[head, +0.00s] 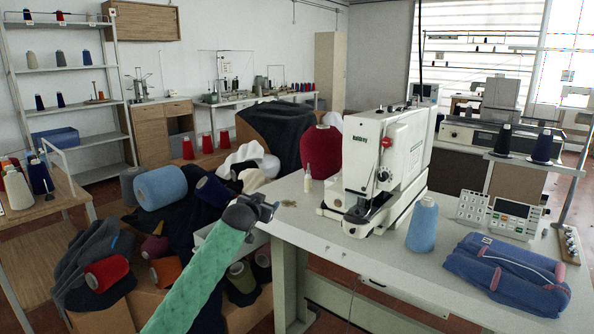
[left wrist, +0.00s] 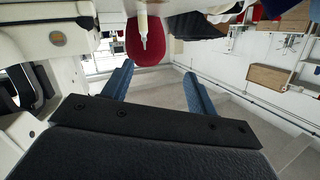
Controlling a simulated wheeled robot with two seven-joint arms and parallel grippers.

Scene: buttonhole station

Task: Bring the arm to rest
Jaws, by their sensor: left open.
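My left arm comes in from the bottom of the head view with a green sleeve. My left gripper (head: 262,207) is at the left edge of the white sewing table (head: 330,232), left of the white buttonhole machine (head: 385,165). In the left wrist view the two blue fingers (left wrist: 158,85) stand apart with nothing between them. The machine (left wrist: 50,38) shows at the left of that view, and a small cream bottle (left wrist: 143,28) hangs at the top, beyond the fingers. My right gripper is in neither view.
On the table stand the small cream bottle (head: 308,180), a blue thread cone (head: 423,225), a control panel (head: 513,218) and folded blue denim (head: 507,274). Boxes of cloth and thread cones (head: 161,186) crowd the left of my arm. A wooden table (head: 30,212) stands far left.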

